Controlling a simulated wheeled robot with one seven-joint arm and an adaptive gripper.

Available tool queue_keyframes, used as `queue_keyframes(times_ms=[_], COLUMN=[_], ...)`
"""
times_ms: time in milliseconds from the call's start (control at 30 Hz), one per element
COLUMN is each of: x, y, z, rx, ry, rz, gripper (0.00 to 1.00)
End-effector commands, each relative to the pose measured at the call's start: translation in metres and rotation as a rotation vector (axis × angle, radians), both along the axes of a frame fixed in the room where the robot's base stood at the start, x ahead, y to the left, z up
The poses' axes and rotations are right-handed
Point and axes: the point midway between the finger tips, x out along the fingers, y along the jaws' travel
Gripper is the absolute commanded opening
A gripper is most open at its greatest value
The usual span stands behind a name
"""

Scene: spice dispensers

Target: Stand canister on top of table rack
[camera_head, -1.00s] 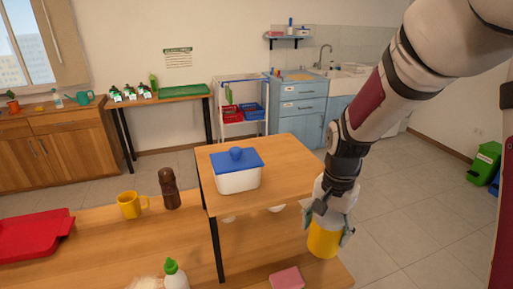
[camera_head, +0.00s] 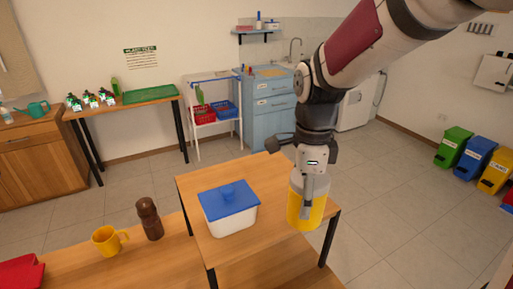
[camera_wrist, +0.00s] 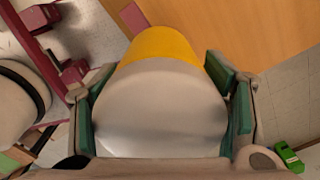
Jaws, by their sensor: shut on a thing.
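The canister (camera_head: 306,210) is yellow with a pale grey top, which shows large in the wrist view (camera_wrist: 160,105). My gripper (camera_head: 312,188) is shut on the canister from above, its fingers on both sides, and holds it roughly upright. The table rack (camera_head: 276,186) is a raised wooden shelf with black legs. In the head view the canister overlaps the rack's right front part and edge. I cannot tell whether its base touches the rack; the base is hidden in the wrist view.
A white box with a blue lid (camera_head: 229,210) stands on the rack, left of the canister. A brown shaker (camera_head: 149,219) and a yellow mug (camera_head: 108,241) stand on the table at left. The rack top behind the box is clear.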

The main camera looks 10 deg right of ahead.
Motion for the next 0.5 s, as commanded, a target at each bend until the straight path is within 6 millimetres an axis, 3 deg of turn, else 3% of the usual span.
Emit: queue_keyframes(times_ms=[300, 500], x=[0.076, 0.104], y=[-0.015, -0.02], z=[-0.008, -0.01], rx=[0.0, 0.0], ry=[0.001, 0.0], rz=[-0.002, 0.002], gripper=[0.36, 0.36])
